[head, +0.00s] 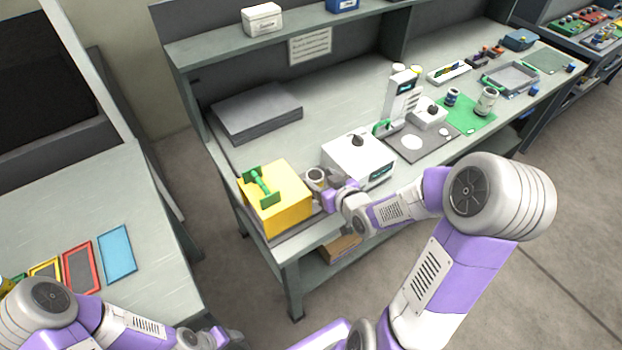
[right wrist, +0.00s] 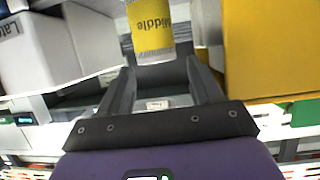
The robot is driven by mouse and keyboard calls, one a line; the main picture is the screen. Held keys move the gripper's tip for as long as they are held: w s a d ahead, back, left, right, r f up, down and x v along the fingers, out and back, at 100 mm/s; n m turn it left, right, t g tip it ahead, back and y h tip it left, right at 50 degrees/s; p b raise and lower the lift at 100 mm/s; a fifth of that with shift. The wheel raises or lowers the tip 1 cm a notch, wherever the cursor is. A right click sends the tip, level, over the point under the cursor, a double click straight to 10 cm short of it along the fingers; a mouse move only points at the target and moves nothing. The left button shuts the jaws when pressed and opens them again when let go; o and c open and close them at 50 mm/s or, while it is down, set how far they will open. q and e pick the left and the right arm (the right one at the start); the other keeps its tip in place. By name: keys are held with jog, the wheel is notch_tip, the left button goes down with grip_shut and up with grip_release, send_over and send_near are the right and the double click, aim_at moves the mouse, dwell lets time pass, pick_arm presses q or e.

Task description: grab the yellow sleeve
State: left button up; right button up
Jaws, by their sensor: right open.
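The sleeve with a yellow label reading "Middle" (right wrist: 152,36) shows at the top of the right wrist view, past my fingertips and roughly midway between them. In the head view a small grey-white cylinder (head: 316,176), likely the same sleeve, stands between the yellow box and the white machine; its yellow label is not visible there. My right gripper (right wrist: 161,72) is open and empty, just short of the sleeve. In the head view the right gripper (head: 328,197) is small and partly hidden by the wrist. My left gripper (head: 220,337) is at the bottom left, its jaws unclear.
A yellow box with a green handle (head: 284,206) stands close left of the sleeve. A white machine with a black knob (head: 345,160) stands close right. A grey slab (head: 262,112) lies behind. Coloured frames (head: 116,250) lie on the left table.

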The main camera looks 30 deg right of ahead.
aim_at(311, 172)
jog(key=x, duration=0.3)
jog(key=b+x, duration=0.1)
jog(key=x, duration=0.2)
jog(key=shift+d+f, duration=0.15)
jog(key=shift+f, duration=0.3)
jog(key=shift+s, duration=0.1)
jog(key=shift+r, duration=0.15)
jog(key=c, duration=1)
